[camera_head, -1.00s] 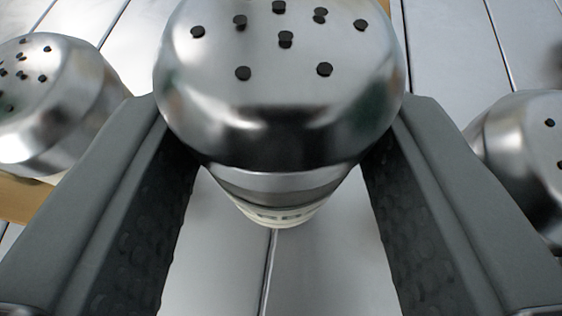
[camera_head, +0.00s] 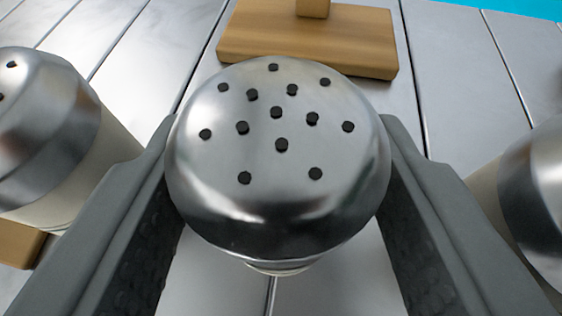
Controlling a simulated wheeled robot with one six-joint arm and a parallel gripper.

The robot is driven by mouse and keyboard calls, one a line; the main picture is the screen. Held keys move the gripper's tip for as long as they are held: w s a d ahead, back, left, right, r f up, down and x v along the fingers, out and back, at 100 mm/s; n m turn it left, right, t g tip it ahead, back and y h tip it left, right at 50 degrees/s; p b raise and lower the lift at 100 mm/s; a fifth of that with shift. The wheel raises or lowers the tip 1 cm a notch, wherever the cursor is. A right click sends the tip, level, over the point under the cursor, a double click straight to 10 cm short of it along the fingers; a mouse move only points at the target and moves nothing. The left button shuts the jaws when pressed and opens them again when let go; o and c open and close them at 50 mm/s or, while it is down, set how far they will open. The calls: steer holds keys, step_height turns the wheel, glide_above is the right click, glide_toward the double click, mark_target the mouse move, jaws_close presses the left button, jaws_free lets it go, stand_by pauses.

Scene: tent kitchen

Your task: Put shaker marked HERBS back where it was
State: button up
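A shaker with a domed metal lid and black holes (camera_head: 278,170) stands between the two fingers of my gripper (camera_head: 280,165). I see it from above, and its label is almost wholly hidden under the lid, so I cannot read its mark. The grey fingers lie along its left and right sides and their tips reach the lid's edges. I cannot tell for sure whether they press on it.
A second shaker (camera_head: 60,140) stands close on the left, beside a wooden piece (camera_head: 18,243). A third shaker (camera_head: 535,205) is close on the right. A wooden base with a post (camera_head: 310,42) lies behind the middle shaker. The grey plank surface (camera_head: 455,85) is bare at the back right.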

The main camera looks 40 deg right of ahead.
steer(key=v, duration=1.2)
steer(key=s+a+r+n+t+y, duration=0.25)
steer(key=s+r, duration=0.25)
steer(key=r, duration=0.3)
steer(key=s+a+r+n+t+y, duration=0.1)
steer(key=s+a+r+t+y, duration=0.2)
steer(key=r, duration=0.6)
steer(key=s+a+r+n+y, duration=0.1)
steer(key=s+r+n, duration=0.1)
steer(key=s, duration=0.7)
steer(key=s+a+r+n+t+y, duration=0.1)
steer(key=s+a+r+n, duration=0.1)
steer(key=s, duration=0.8)
steer(key=shift+s+r, duration=0.25)
